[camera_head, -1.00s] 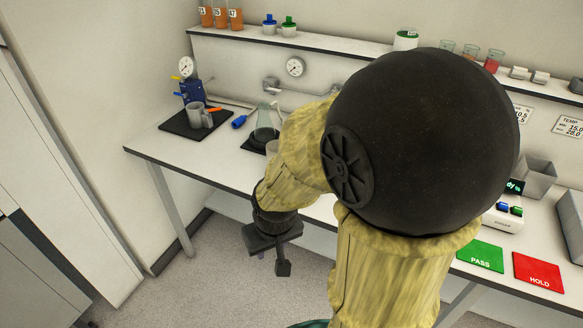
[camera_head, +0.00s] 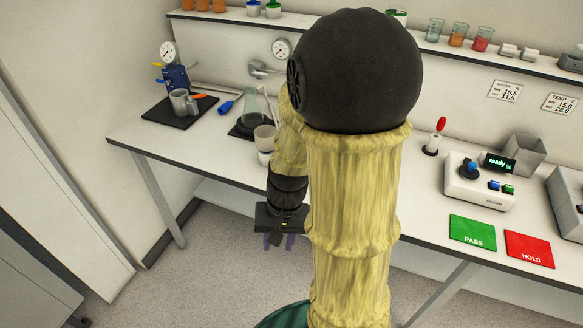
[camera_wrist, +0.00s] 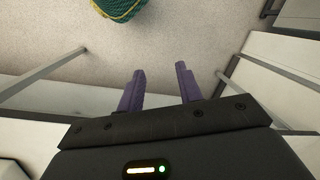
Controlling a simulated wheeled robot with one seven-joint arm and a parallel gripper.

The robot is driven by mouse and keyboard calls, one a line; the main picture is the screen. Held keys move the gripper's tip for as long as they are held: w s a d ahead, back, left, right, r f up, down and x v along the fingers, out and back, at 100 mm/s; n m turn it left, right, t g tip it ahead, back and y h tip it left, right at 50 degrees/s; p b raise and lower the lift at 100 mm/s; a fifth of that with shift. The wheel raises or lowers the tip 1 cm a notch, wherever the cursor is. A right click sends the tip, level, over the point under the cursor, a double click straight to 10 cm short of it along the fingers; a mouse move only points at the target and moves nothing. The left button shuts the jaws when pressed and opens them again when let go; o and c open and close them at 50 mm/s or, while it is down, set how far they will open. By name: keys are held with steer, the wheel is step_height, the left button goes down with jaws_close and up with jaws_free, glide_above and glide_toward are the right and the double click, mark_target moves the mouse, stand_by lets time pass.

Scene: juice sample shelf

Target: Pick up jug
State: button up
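A grey jug with a handle (camera_head: 183,103) stands upright on a black mat (camera_head: 168,118) at the far left end of the bench, in front of a blue device with a gauge. My gripper (camera_head: 278,242) hangs low in front of the bench's front edge, to the right of the jug and well apart from it. In the wrist view my gripper's two purple fingers (camera_wrist: 160,68) are spread with nothing between them, over the floor. The jug does not show in the wrist view.
A conical glass flask (camera_head: 256,107) and pale cups (camera_head: 265,138) stand near my arm. A blue-handled tool (camera_head: 225,107) lies between jug and flask. A meter (camera_head: 480,182), green PASS card (camera_head: 472,232) and red HOLD card (camera_head: 529,248) are on the right. A shelf runs behind.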

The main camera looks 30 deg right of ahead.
steer(key=w+d+f+m+t+y+b, duration=0.3)
steer(key=d+f+m+t+y, duration=0.15)
steer(key=m+y, duration=0.65)
steer(key=w+d+m+t+h+b, duration=0.1)
steer(key=d+m+t+h, duration=0.3)
steer(key=d+m+t, duration=0.7)
steer(key=w+d+m, duration=0.1)
steer(key=d+m, duration=0.1)
steer(key=d, duration=0.3)
steer(key=shift+f+t, duration=0.25)
steer(key=shift+t, duration=0.1)
steer(key=p+x, duration=0.1)
steer(key=x, duration=1.1)
steer(key=shift+p, duration=0.35)
steer(key=shift+w+a, duration=0.15)
steer(key=shift+a, duration=0.05)
